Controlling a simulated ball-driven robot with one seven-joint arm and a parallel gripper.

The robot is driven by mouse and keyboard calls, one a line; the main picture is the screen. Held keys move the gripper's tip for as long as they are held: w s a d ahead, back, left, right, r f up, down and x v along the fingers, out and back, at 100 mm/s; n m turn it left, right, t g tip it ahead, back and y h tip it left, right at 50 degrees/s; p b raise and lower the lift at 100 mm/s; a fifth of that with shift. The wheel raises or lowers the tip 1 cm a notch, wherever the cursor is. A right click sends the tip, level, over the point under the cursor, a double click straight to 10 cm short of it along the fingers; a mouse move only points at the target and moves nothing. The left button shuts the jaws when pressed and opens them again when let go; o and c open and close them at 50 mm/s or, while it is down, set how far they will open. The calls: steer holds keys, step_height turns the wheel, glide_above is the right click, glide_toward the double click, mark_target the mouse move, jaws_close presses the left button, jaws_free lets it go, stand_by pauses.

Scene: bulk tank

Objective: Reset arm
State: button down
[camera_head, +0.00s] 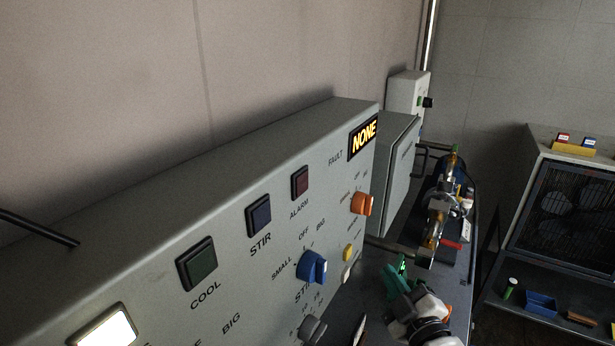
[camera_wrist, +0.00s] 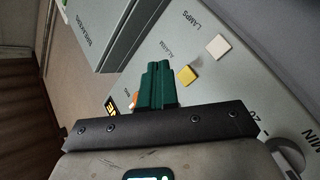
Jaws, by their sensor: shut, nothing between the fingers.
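My gripper shows in the head view (camera_head: 402,266) at the lower right, beside the right end of the grey control panel (camera_head: 180,250). Its green fingers are together in the wrist view (camera_wrist: 155,68), shut and empty. My white and black wrist is below the fingers in the head view. In the wrist view the fingers stand in front of the panel face, near a yellow button (camera_wrist: 186,76) and a white button (camera_wrist: 218,46). I cannot tell the gap between the fingertips and the panel.
The panel carries a blue knob (camera_head: 313,267), an orange knob (camera_head: 361,204) and a lit NONE display (camera_head: 364,136). A grey cabinet (camera_head: 398,165) stands beyond it. Pipework (camera_head: 440,210) lies behind my gripper. A dark-fronted unit (camera_head: 565,205) with a lower shelf is at right.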

steer(key=s+d+f+m+g+h, duration=0.15)
steer(key=s+f+m+g, duration=0.6)
steer(key=s+f, duration=0.8)
steer(key=s+d+f+m+g, duration=0.1)
steer(key=s+f+g, duration=0.1)
steer(key=s, duration=0.4)
steer(key=s+d+f+m+g+h, duration=0.1)
steer(key=s+d+f+g, duration=0.1)
steer(key=s+g, duration=0.2)
steer(key=s+d+f+m+g, duration=0.2)
steer(key=s+g, duration=0.1)
steer(key=s, duration=0.7)
steer(key=shift+s+g, duration=0.2)
steer(key=shift+g, duration=0.15)
steer(key=shift+d+f, duration=0.1)
